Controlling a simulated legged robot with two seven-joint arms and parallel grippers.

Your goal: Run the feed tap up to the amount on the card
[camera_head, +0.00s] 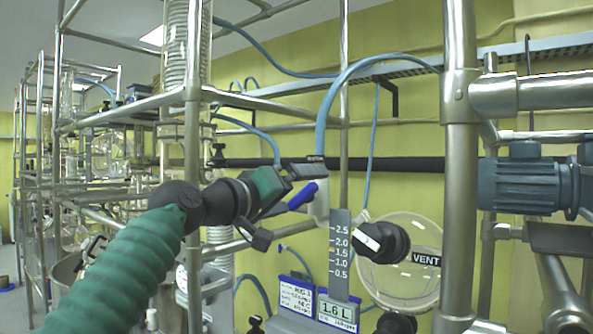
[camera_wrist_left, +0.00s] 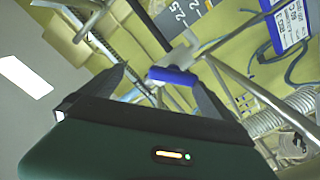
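The feed tap has a blue lever (camera_head: 302,196) on a pale body (camera_head: 319,207), below a blue hose. In the left wrist view the blue lever (camera_wrist_left: 172,76) lies between my spread fingers. My left gripper (camera_head: 284,206) is open at the lever; I cannot tell whether a finger touches it. The gripper also shows in the wrist view (camera_wrist_left: 165,68). A grey scale strip (camera_head: 340,240) marked 0.5 to 2.5 stands below right of the tap. A card (camera_head: 338,313) below it reads 1.6 L. My right gripper is not in view.
A black knob with a white bar (camera_head: 381,241), labelled VENT, sits right of the scale. A blue-edged label (camera_head: 297,298) hangs left of the card. A thick metal post (camera_head: 460,170) and a blue-grey motor (camera_head: 525,185) stand at right. Metal rails cross the left side.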

